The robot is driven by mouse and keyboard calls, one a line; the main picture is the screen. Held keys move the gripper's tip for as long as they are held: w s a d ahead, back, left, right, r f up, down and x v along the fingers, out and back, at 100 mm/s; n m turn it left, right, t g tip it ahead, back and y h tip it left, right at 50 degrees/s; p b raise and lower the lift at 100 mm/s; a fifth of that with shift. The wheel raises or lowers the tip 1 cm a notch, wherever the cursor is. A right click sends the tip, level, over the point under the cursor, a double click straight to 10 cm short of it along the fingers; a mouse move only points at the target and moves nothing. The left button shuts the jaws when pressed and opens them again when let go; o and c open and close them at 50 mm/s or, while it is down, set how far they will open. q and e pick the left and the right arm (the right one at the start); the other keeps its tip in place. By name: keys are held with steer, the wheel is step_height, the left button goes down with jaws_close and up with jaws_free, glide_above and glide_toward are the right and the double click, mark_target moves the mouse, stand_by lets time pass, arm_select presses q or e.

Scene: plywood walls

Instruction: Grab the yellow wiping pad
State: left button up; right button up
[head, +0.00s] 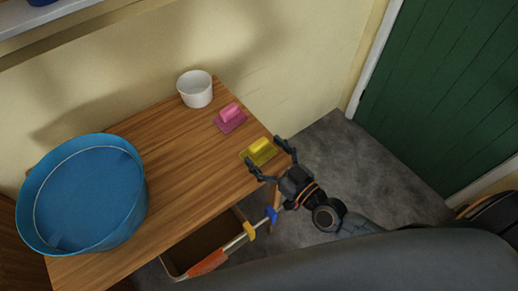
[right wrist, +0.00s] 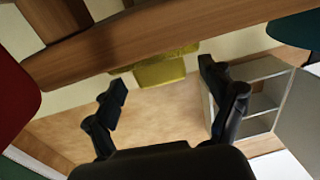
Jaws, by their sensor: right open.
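The yellow wiping pad (head: 260,151) lies on the wooden table near its right corner, with a raised block-shaped grip on a flat base. My right gripper (head: 265,151) is open at the table edge, its two fingers spread on either side of the pad in the head view. In the right wrist view the pad (right wrist: 163,70) shows ahead of and between the open fingertips (right wrist: 163,78), beyond the table's edge. I see no contact, and nothing is between the fingers as a held object. My left gripper is not in view.
A pink pad (head: 230,117) lies just behind the yellow one, with a white cup (head: 195,89) further back. A large blue tub (head: 82,195) fills the table's left.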

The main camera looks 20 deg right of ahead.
steer(key=shift+x, duration=1.4)
steer(key=shift+s, duration=0.1)
steer(key=c, duration=1.3)
steer(key=shift+o, duration=0.2)
